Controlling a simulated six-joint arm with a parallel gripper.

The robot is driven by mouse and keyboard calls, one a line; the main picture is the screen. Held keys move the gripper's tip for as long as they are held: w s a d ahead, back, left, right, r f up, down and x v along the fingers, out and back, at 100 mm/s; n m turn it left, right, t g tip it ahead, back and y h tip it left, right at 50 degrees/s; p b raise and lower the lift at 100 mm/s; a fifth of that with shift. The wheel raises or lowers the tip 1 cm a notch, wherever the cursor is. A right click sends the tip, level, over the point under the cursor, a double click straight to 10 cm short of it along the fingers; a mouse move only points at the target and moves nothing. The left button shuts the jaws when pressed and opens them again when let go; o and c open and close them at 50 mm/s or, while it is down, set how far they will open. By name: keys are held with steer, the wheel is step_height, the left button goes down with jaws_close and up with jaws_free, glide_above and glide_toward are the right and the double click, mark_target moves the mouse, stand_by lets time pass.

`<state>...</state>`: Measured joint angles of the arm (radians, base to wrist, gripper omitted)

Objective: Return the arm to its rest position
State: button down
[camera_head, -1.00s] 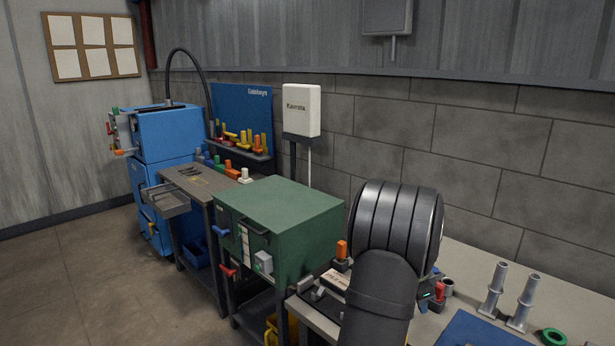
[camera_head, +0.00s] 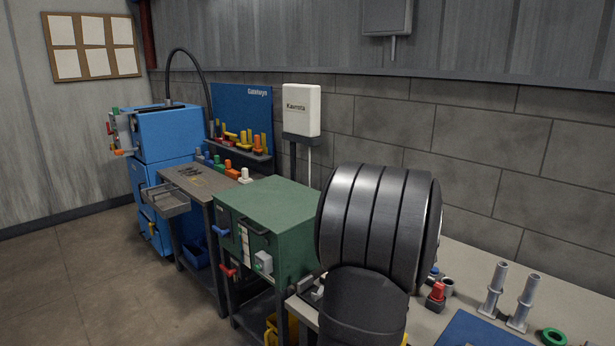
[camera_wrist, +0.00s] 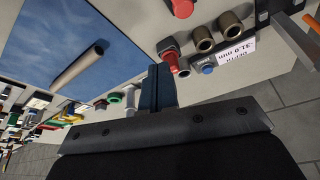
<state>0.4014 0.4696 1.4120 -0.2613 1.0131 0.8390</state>
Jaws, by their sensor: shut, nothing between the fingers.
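My gripper (camera_wrist: 158,86) shows in the wrist view with its two fingers together and nothing between them. It hangs over the light bench, beside a red-capped piece (camera_wrist: 168,50) and the blue mat (camera_wrist: 50,28), and touches neither as far as I can see. In the head view only the thick dark ribbed part of my arm shows, at the bottom centre. My gripper is hidden there.
Two grey tubes (camera_head: 495,289) stand on the bench (camera_head: 462,266) at right, near a green ring (camera_head: 553,337). A red piece (camera_head: 436,295) sits beside my arm. A green cabinet (camera_head: 290,210) stands to the left. The wall (camera_head: 480,160) is behind.

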steer(key=s+a+r+n+t, duration=0.1)
steer(key=a+r+n, duration=0.2)
steer(key=a+r, duration=0.1)
steer(key=shift+s+a+r+y, duration=0.15)
steer(key=shift+s+a+y, duration=0.1)
steer(key=shift+a+y, duration=0.1)
